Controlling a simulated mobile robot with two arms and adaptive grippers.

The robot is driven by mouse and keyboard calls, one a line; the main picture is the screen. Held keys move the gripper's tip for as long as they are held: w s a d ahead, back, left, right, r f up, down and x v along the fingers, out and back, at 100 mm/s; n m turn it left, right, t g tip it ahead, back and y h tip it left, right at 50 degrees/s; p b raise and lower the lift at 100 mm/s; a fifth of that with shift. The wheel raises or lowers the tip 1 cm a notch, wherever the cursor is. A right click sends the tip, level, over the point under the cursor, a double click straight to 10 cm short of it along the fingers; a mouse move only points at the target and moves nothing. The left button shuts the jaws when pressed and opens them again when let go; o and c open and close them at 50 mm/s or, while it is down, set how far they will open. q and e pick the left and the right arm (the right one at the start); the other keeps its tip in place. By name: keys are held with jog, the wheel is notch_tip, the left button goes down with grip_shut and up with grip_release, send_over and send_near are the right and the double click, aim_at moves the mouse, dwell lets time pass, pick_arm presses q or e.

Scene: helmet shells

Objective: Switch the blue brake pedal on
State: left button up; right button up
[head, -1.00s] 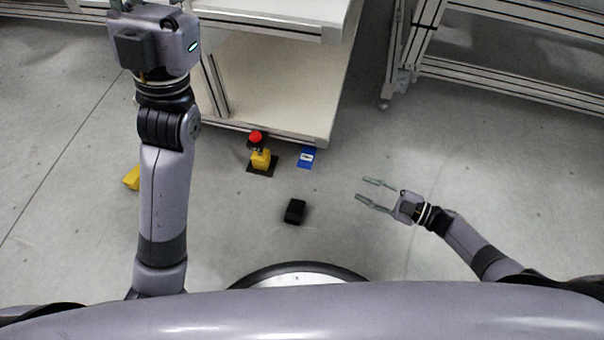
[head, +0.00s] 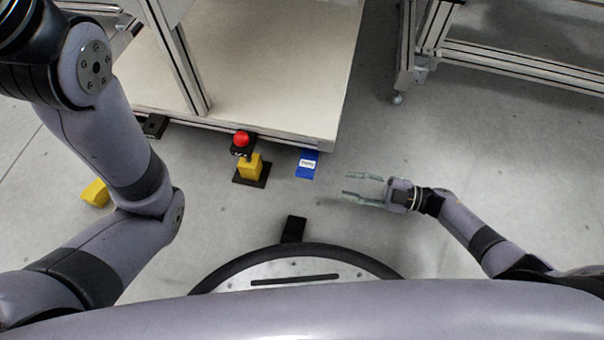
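The blue brake pedal (head: 307,164) is a small flat blue piece with a white label. It lies on the floor at the front edge of the white shelf unit, right of the yellow post. My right gripper (head: 353,186) is open and empty, with its two fingers pointing left. In the picture it is a little right of and below the pedal, apart from it. My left arm (head: 110,150) comes in at the left, but its gripper is outside the view.
A yellow post with a red button (head: 242,138) stands on a black plate left of the pedal. The white shelf unit (head: 260,75) is behind. A black block (head: 293,229) lies by my base. A yellow piece (head: 95,193) is at left. Floor at right is clear.

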aim_at(302, 176)
jog(key=b+x, duration=0.4)
jog(key=x, duration=0.8)
jog(key=shift+a+f, duration=0.1)
jog(key=shift+f, duration=0.1)
jog(key=shift+x, duration=0.8)
jog(key=shift+r, duration=0.15)
jog(key=shift+c, duration=0.2)
grip_shut()
